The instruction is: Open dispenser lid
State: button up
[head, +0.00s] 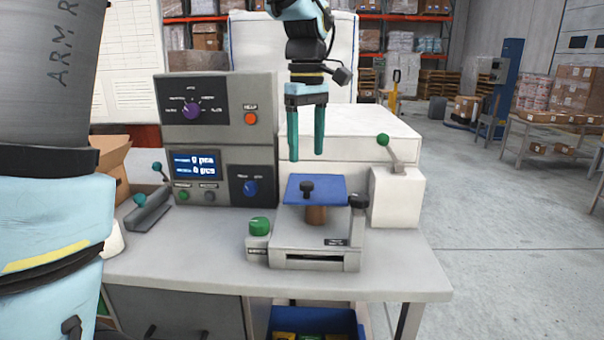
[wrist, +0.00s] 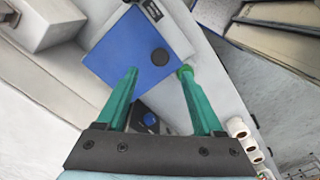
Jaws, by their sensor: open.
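The dispenser (head: 314,245) is a low grey unit on the bench, with a flat blue lid (head: 327,186) on top. A black knob (head: 307,187) stands on the lid, and a brown cylinder (head: 316,214) shows below its front edge. I cannot tell how far the lid is shut. My gripper (head: 307,157) points down with its green fingers apart and empty, above and behind the lid in the head view. In the wrist view the blue lid (wrist: 125,62) and its knob (wrist: 160,57) lie beyond the open fingertips (wrist: 158,72), with no contact visible.
A green knob (head: 260,226) sits left of the dispenser, and a white box with a green-tipped lever (head: 396,196) stands right. A grey control cabinet (head: 222,140) is at the back left. The bench front (head: 200,270) is clear; a blue bin (head: 315,322) is below.

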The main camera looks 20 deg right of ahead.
aim_at(307, 183)
notch_tip(307, 183, down, 7)
jog(key=shift+s+p, duration=0.1)
jog(key=shift+p, duration=0.25)
jog(key=shift+c, duration=0.4)
grip_shut()
dwell(0.9)
